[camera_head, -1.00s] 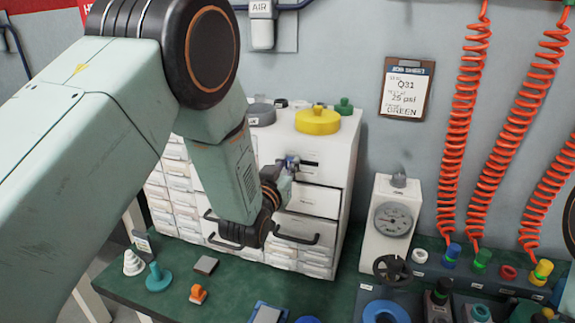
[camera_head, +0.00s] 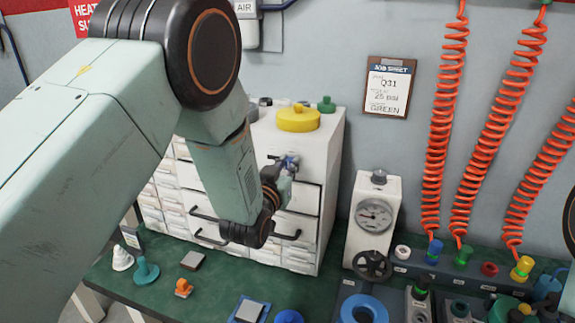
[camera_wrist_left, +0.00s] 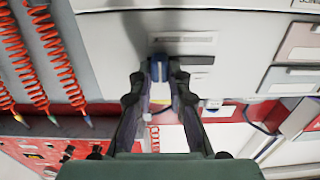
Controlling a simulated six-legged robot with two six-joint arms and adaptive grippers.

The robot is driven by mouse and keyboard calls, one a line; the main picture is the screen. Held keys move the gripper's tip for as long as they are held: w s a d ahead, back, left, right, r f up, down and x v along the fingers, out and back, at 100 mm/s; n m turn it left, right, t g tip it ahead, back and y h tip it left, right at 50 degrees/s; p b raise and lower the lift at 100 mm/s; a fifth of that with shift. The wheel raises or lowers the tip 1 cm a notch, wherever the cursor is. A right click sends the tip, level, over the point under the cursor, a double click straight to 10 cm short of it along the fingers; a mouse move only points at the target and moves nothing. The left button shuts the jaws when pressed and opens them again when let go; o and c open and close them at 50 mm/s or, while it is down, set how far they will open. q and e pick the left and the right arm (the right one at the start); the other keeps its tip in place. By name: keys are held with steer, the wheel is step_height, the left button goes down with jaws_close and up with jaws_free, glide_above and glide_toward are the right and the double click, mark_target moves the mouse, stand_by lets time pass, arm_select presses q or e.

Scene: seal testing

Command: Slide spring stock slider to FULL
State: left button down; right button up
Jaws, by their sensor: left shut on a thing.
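The spring stock slider (camera_wrist_left: 158,68) shows as a small blue block on the upper front of the white drawer cabinet (camera_head: 334,150). My left gripper (camera_head: 290,161) is at the cabinet's upper front, below the yellow lid. The left wrist view shows its two dark fingers (camera_wrist_left: 160,72) shut on the blue block, one on each side. A dark slot shows just left of the gripper in the head view. The fingers hide part of the slider, and I cannot read any end marking. My right gripper is not in view.
A yellow lid (camera_head: 298,119) sits on the cabinet top. A gauge unit (camera_head: 374,216) stands right of the cabinet. Several small parts, including an orange one (camera_head: 183,288), lie on the green bench (camera_head: 150,308). Red coiled hoses (camera_head: 445,120) hang at the right.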

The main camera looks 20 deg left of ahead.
arm_select(q)
steer(key=shift+d+f, duration=0.1)
steer(key=shift+d, duration=0.05)
steer(key=c, duration=1.3)
jaws_free()
steer(key=shift+d, duration=0.2)
steer(key=shift+a, duration=0.25)
steer(key=shift+s+a, duration=0.15)
steer(key=shift+s, duration=2.85)
steer(key=shift+s+a, duration=0.15)
steer(key=shift+s, duration=2.85)
steer(key=shift+d, duration=0.1)
